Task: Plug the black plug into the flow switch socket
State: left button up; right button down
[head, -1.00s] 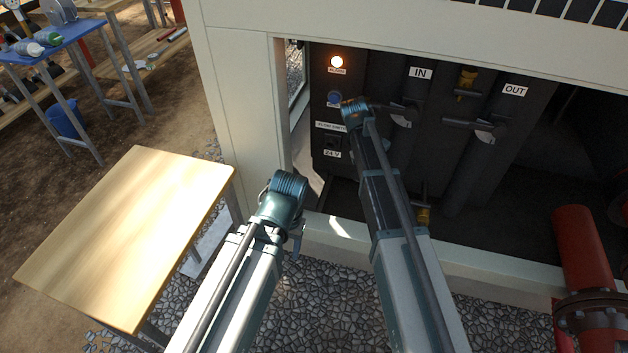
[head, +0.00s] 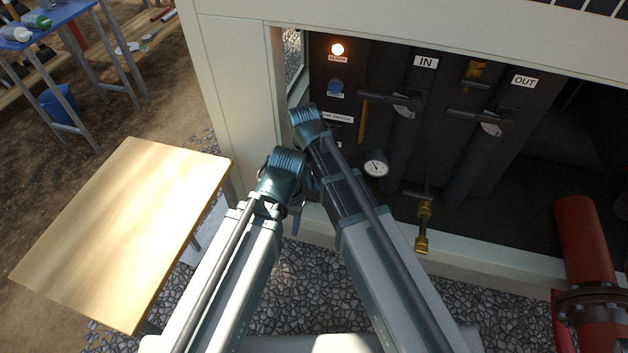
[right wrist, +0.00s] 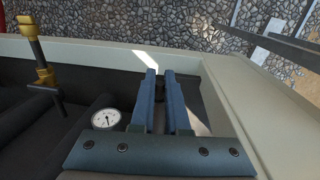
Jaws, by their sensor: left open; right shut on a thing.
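My right gripper (right wrist: 160,76) is shut; in the right wrist view its two blue fingers have a small dark thing between them, which I take to be the black plug (right wrist: 160,91). Most of the plug is hidden by the fingers. In the head view my right wrist is in front of the lower left of the dark panel and hides its own fingers. The flow switch label (head: 338,119) shows just right of that wrist; the socket below it is hidden. My left gripper (head: 297,208) is open, lower and left of the right wrist, mostly hidden behind its own wrist.
The panel carries a lit alarm lamp (head: 337,49), a blue button (head: 335,87), a round gauge (head: 376,163) and valve handles (head: 404,101). A pale frame edge (head: 236,110) borders the opening on the left. A bare wooden table (head: 130,225) stands left; a red pipe (head: 585,245) stands right.

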jog(key=shift+r, duration=0.1)
jog(key=shift+r, duration=0.1)
jog(key=shift+w+d, duration=0.15)
jog(key=shift+w, duration=0.35)
jog(key=shift+w+d, duration=0.25)
jog(key=shift+w, duration=0.5)
jog(key=shift+w+d, duration=0.25)
jog(key=shift+w, duration=0.45)
jog(key=shift+w+d, duration=0.25)
jog(key=shift+w, duration=0.5)
jog(key=shift+w, duration=0.15)
jog(key=shift+w+d, duration=0.35)
jog(key=shift+w, duration=0.55)
jog(key=shift+w+d, duration=0.1)
jog(key=shift+w, duration=0.3)
